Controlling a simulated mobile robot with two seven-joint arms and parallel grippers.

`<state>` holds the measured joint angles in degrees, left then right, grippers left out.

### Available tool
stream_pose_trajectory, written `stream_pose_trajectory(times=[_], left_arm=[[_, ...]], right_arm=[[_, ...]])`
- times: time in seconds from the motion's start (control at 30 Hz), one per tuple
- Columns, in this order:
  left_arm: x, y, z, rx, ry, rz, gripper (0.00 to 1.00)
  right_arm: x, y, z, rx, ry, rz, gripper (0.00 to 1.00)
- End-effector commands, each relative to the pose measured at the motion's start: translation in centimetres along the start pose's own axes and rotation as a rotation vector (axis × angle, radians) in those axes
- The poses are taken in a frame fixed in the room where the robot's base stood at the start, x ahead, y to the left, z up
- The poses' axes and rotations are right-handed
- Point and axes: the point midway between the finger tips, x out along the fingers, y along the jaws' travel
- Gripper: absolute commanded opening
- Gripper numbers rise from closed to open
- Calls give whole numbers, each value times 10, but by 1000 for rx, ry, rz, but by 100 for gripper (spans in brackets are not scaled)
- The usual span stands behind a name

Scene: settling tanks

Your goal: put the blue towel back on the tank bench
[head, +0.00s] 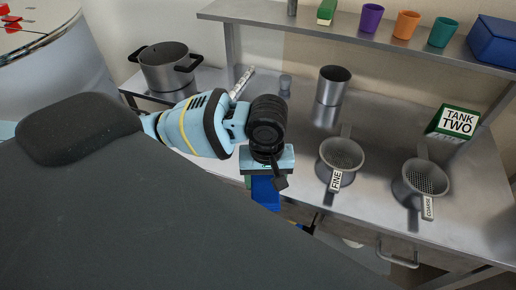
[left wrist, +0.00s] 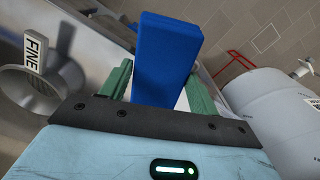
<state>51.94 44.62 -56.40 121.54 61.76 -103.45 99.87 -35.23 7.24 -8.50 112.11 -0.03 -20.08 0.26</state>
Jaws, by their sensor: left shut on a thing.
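My left gripper (head: 263,183) is shut on the blue towel (head: 266,194), a flat folded block that hangs below the gripper near the front edge of the tank bench (head: 300,140). In the left wrist view the towel (left wrist: 167,55) stands out between the two green fingers of my left gripper (left wrist: 160,80). My right gripper is not in view.
A shelf (head: 345,27) above carries cups and a blue box (head: 494,41). Bare bench lies behind the gripper.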

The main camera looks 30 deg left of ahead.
Motion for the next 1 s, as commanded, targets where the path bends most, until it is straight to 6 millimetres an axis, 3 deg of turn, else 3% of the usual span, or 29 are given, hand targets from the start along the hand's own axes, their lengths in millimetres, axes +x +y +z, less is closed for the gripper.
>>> stream_pose_trajectory(times=[0.17,0.7,0.83,1.0], left_arm=[[2,0,-14,-3,1,-3,43],[15,5,-131,-4,-2,-3,43],[15,6,-147,-1,-1,-2,43],[14,6,-153,0,1,0,43]], right_arm=[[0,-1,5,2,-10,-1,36],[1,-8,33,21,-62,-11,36],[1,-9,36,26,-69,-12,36],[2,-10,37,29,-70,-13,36]])
